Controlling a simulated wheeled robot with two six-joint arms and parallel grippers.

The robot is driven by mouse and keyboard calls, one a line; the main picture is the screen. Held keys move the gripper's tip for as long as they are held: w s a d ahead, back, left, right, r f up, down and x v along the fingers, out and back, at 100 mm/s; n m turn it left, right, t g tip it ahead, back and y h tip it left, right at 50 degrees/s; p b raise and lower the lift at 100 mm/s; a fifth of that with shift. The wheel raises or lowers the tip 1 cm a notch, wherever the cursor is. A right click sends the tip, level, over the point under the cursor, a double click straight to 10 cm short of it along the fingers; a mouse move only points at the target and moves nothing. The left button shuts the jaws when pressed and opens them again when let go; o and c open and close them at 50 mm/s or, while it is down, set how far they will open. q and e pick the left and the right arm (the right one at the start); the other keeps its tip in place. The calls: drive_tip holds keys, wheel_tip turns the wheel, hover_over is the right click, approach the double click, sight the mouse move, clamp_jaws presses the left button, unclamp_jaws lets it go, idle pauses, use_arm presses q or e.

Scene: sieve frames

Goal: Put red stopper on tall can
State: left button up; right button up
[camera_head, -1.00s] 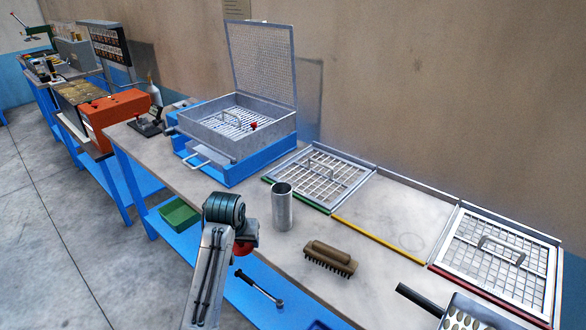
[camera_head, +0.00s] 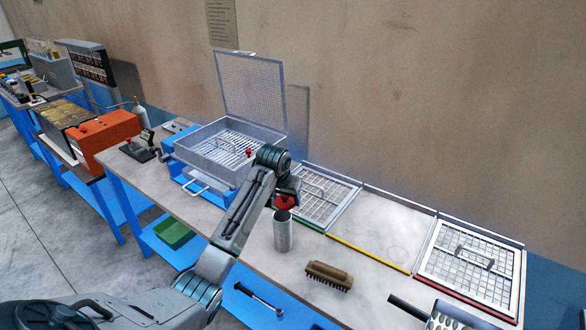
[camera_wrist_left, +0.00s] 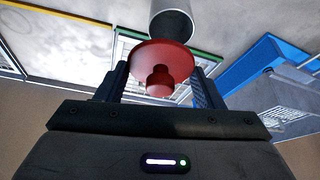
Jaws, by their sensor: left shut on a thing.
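The tall can (camera_head: 283,234) is a grey metal cylinder standing upright on the workbench, seen in the head view. Its dark open mouth shows in the left wrist view (camera_wrist_left: 172,24). My left gripper (camera_head: 286,200) is shut on the red stopper (camera_head: 285,203), right above the can's top. In the left wrist view the stopper (camera_wrist_left: 161,62) is a red disc with a knob, between the two dark fingers. The disc overlaps the near edge of the can's mouth in that view. I cannot tell whether stopper and can touch. My right gripper is not in view.
A wooden brush (camera_head: 329,276) lies right of the can. Framed sieve grids stand behind it (camera_head: 322,193) and at right (camera_head: 468,262). The bench between the grids (camera_head: 385,225) is bare.

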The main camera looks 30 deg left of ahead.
sight(280, 201)
use_arm(q)
drive_tip(key=shift+w+a+r, duration=0.25)
drive_tip(key=shift+a+r, duration=0.4)
drive_tip(key=shift+r, duration=0.1)
drive_tip(key=shift+s+r, duration=0.2)
drive_tip(key=shift+s, duration=0.2)
drive_tip(key=shift+w+f, duration=0.1)
drive_tip(key=shift+f, duration=0.1)
drive_tip(key=shift+w+f, duration=0.1)
drive_tip(key=shift+f, duration=1.65)
wheel_tip(280, 201, down, 2)
drive_tip(key=shift+f, duration=0.1)
drive_tip(key=shift+f+b, duration=0.35)
drive_tip(key=shift+f, duration=0.5)
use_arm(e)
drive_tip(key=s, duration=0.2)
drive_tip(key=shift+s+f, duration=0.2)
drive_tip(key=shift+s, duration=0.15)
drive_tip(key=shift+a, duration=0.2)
